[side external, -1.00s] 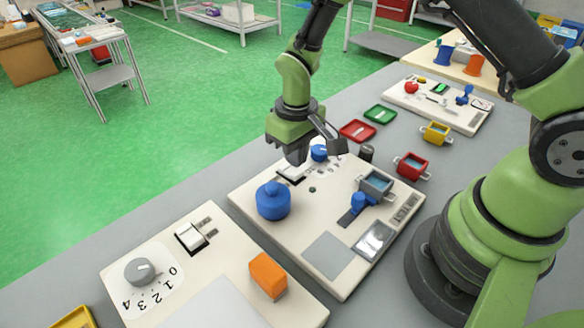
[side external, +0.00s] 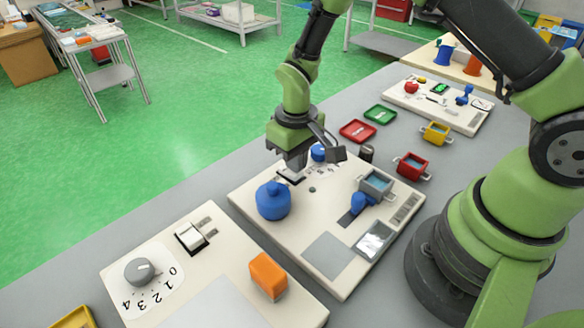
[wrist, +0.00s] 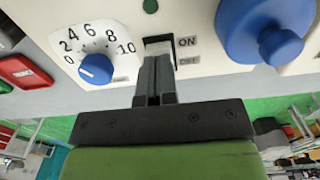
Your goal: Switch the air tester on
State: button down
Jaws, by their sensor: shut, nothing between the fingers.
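The air tester is a cream panel (side external: 325,262) on the grey table, in the middle of the side external view. Its white rocker switch (wrist: 157,46) sits in a dark frame beside the ON label (wrist: 187,41); in the side external view the switch (side external: 291,177) is partly hidden by my fingers. My gripper (wrist: 156,62) is shut and empty, pointing down with its fingertips at the switch. They overlap its near end in the wrist view; I cannot tell whether they touch it. In the side external view my gripper (side external: 295,167) is low over the panel's far-left edge.
A blue dial (wrist: 97,68) with numbers to 10 is left of the switch in the wrist view; a large blue dome knob (wrist: 265,30) is to its right. A front panel holds a grey dial (side external: 139,271) and an orange block (side external: 268,275). Red and green trays lie beyond.

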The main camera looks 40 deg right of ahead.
jog(key=shift+f, duration=0.6)
jog(key=shift+r, duration=3.55)
jog(key=shift+r, duration=0.35)
notch_tip(320, 180, up, 8)
jog(key=m+t, duration=0.1)
jog(key=t, duration=0.1)
send_over(306, 182)
jog(key=s+r+m+t+y, duration=0.1)
jog(key=s+r+m+t, duration=0.15)
jog(key=s+r, duration=0.65)
jog(key=s+r+t+y, duration=0.1)
jog(key=s+r+t, duration=0.1)
jog(key=s, duration=0.4)
jog(key=shift+s+d+r+t, duration=0.35)
jog(key=shift+s+r, duration=0.05)
jog(key=shift+r, duration=0.15)
